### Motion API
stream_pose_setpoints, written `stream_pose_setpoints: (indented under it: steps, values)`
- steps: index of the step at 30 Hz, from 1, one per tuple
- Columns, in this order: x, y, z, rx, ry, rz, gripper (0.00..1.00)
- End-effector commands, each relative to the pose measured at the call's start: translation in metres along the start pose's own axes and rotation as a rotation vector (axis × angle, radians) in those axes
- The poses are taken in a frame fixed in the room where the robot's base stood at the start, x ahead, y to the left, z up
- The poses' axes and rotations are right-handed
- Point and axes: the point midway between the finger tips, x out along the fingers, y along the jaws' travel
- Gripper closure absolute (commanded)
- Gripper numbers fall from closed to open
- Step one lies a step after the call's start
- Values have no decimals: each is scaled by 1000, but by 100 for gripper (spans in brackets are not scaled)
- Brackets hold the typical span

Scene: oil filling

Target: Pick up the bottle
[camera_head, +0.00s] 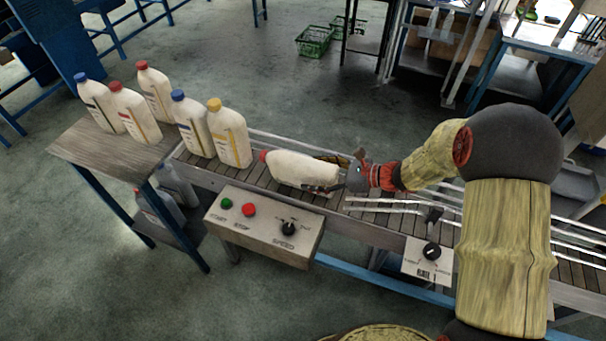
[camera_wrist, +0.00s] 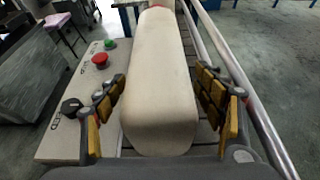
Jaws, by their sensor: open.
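A white bottle with a red cap (camera_head: 302,169) lies on its side on the conveyor, its cap pointing left in the head view. In the wrist view the bottle (camera_wrist: 158,85) lies lengthwise, its base nearest me. My gripper (camera_head: 338,176) is at the base end of the bottle. In the wrist view my gripper (camera_wrist: 165,105) is open, with one yellow-padded finger on each side of the bottle's base. Small gaps show between the pads and the bottle. The bottle's underside is hidden.
Several upright bottles with coloured caps (camera_head: 229,135) stand left of the lying one, on the side table (camera_head: 85,150) and conveyor end. A control box (camera_head: 265,225) with buttons and a dial fronts the conveyor (camera_head: 385,222). Metal guide rails (camera_wrist: 225,55) run along it.

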Motion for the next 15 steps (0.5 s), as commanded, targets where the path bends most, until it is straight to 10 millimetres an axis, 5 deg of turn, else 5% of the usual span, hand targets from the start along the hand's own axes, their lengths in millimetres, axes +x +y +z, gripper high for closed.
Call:
stream_pose_setpoints:
  steps: [5,15]
  values:
    - [16,0,0,0,0,0,31]
    - [17,0,0,0,0,-1,36]
